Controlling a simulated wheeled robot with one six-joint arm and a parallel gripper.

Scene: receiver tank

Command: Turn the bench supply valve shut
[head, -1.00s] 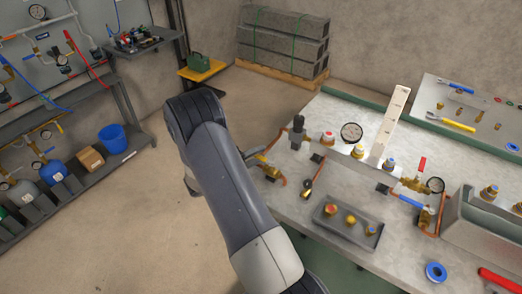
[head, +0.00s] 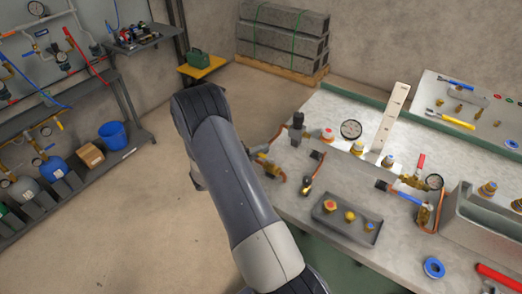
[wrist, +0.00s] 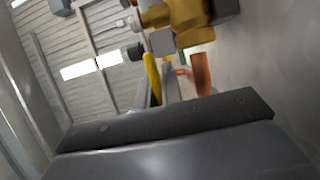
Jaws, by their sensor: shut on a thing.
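The bench supply valve is a brass body (wrist: 185,22) with a yellow lever (wrist: 152,78), large at the top of the wrist view. In the head view the brass valve (head: 266,165) sits at the bench's left edge, partly hidden by my arm. My gripper (wrist: 157,95) reaches up to the lever from below in the wrist view and is shut on it. The fingertips are small and partly hidden by the dark gripper body. In the head view my arm covers most of the gripper. The lever's exact angle to the pipe is hard to tell.
A copper pipe (wrist: 201,75) runs beside the lever. Open floor (head: 130,220) lies left of the bench.

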